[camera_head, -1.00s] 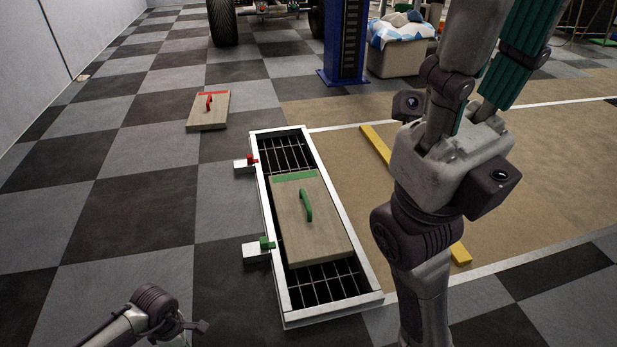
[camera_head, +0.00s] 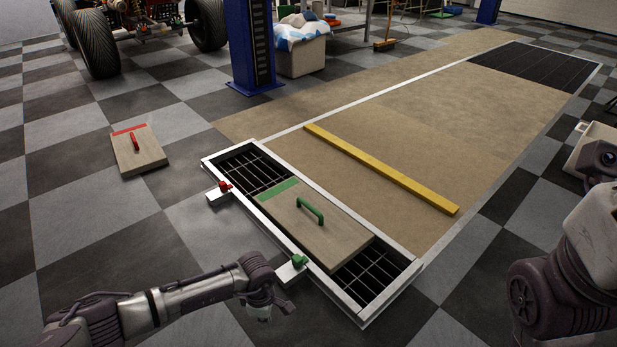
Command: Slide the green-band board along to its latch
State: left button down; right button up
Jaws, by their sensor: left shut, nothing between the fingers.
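The green-band board (camera_head: 329,241) is a wooden panel with a green handle (camera_head: 310,210) and a green band (camera_head: 278,191) across its upper-left end. It lies in a white-framed trench (camera_head: 393,298), with grating bare at both ends. A green latch (camera_head: 299,261) sits on the frame's near side, beside the board's lower half. A red latch (camera_head: 224,186) sits further up the same side. My left gripper (camera_head: 270,308) is shut and empty, low over the floor just left of the green latch, apart from the board. My right arm shows at the right edge; its gripper is out of view.
A red-band board (camera_head: 140,151) lies on the checkered floor at left. A yellow bar (camera_head: 380,168) lies on the tan floor beyond the trench. A blue post (camera_head: 248,45) and a grey bin (camera_head: 302,58) stand behind.

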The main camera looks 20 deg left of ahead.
aim_at(330, 237)
jog(key=i+j+z, duration=0.1)
jog(key=j+z, duration=0.25)
jog(key=j, duration=0.2)
jog(key=j+z, duration=0.35)
jog(key=j, duration=0.25)
jog(key=j+z, duration=0.3)
jog(key=j, duration=0.3)
jog(key=k+j+z, duration=0.1)
jog(key=j+z, duration=0.25)
jog(key=j, duration=0.2)
jog(key=k+j+z, duration=0.15)
jog(key=j+z, duration=0.2)
jog(key=j, duration=0.2)
jog(key=j+z, duration=0.3)
jog(key=j, duration=0.3)
jog(key=j+z, duration=0.25)
jog(key=j, duration=0.35)
jog(key=j+u, duration=0.15)
jog(key=u, duration=0.3)
jog(key=j+u, duration=0.1)
jog(key=u, duration=0.3)
jog(key=i+j+u, duration=0.1)
jog(key=u, duration=3.6)
jog(key=l+u, duration=0.15)
jog(key=u, duration=3.35)
jog(key=k+u, duration=0.15)
jog(key=u, duration=2.2)
jog(key=j+u, duration=0.1)
jog(key=u, duration=2.25)
jog(key=i+j, duration=0.05)
